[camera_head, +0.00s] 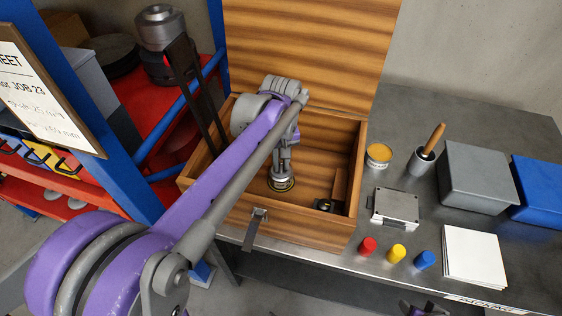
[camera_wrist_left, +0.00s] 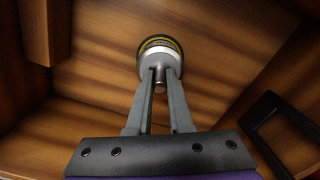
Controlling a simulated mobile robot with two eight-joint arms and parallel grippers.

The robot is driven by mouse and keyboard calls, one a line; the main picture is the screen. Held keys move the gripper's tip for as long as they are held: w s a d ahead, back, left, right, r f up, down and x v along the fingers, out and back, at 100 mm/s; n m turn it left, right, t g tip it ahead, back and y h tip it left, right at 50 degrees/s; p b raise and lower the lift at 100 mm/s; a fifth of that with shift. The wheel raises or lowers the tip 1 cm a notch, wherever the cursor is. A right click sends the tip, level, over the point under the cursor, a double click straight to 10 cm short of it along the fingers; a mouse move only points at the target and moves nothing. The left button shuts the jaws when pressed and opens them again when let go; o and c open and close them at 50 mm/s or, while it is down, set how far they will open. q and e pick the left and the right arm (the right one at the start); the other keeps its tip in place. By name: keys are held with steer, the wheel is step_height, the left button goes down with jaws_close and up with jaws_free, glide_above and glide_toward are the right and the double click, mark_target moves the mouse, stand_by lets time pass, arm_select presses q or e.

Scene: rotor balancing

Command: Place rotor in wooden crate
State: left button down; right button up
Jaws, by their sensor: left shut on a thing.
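The wooden crate (camera_head: 300,236) stands on the metal bench with its lid (camera_head: 310,45) swung up. My left arm reaches over its front wall, and my left gripper (camera_head: 281,173) points down inside the crate. In the left wrist view the gripper (camera_wrist_left: 161,78) is shut on the short shaft of the rotor (camera_wrist_left: 160,48), a round metal piece with a yellow-and-dark ring. The rotor (camera_head: 281,184) shows in the head view at or just above the crate floor; contact cannot be told. A small part of what looks like my right gripper (camera_head: 425,309) shows at the bottom edge; its fingers are unclear.
A black item (camera_head: 325,205) lies in the crate's right part beside a wooden divider. Right of the crate are a metal box (camera_head: 396,207), a yellow-topped tin (camera_head: 378,154), a cup with a brush, coloured caps, grey (camera_head: 478,175) and blue bins. A red-shelved rack stands left.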

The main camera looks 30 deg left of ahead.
arm_select(q)
steer(key=c, duration=1.2)
jaws_free()
steer(key=shift+f, duration=0.15)
steer(key=o, duration=0.4)
step_height(320, 180, up, 12)
steer(key=shift+r+p, duration=0.2)
steer(key=shift+p, duration=0.35)
